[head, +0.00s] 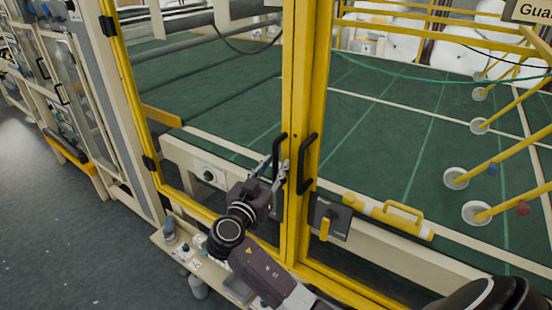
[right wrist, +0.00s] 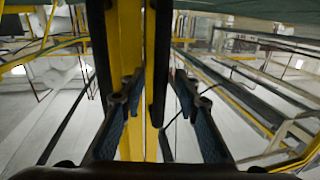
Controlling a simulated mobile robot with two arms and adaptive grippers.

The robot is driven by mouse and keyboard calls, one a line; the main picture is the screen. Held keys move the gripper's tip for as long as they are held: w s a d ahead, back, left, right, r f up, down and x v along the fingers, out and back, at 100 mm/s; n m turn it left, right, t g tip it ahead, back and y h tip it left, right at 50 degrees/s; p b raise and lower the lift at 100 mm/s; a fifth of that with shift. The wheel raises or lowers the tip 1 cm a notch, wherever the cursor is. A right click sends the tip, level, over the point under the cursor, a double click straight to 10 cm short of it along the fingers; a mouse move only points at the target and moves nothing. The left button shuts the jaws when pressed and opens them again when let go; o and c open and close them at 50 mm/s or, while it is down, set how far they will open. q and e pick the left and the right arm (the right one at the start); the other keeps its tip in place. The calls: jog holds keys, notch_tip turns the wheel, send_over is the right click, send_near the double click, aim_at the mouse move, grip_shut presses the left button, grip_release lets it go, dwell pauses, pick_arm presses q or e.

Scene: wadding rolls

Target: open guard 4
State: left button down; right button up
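The guard has yellow-framed glass doors that meet at a yellow upright (head: 296,90). Two black vertical handles sit side by side there, a left handle (head: 278,155) and a right handle (head: 308,163). My right gripper (head: 272,170) is at the left handle in the head view. In the right wrist view its fingers (right wrist: 158,88) are spread, with one black handle (right wrist: 159,50) between them and the other handle (right wrist: 100,50) beyond the left finger. I cannot tell whether the fingers touch the handle. Both doors look shut. My left gripper is out of view.
A grey latch box with a yellow lever (head: 325,228) and a yellow bolt handle (head: 402,211) sit right of the handles. A small ledge (head: 185,252) juts out low on the left. A partly cut-off sign (head: 530,10) reads "Gua". Grey floor (head: 60,240) is clear at left.

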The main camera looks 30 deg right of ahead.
jog(key=shift+w+d, duration=0.25)
jog(key=shift+d, duration=0.1)
jog(key=shift+c, duration=0.4)
grip_shut()
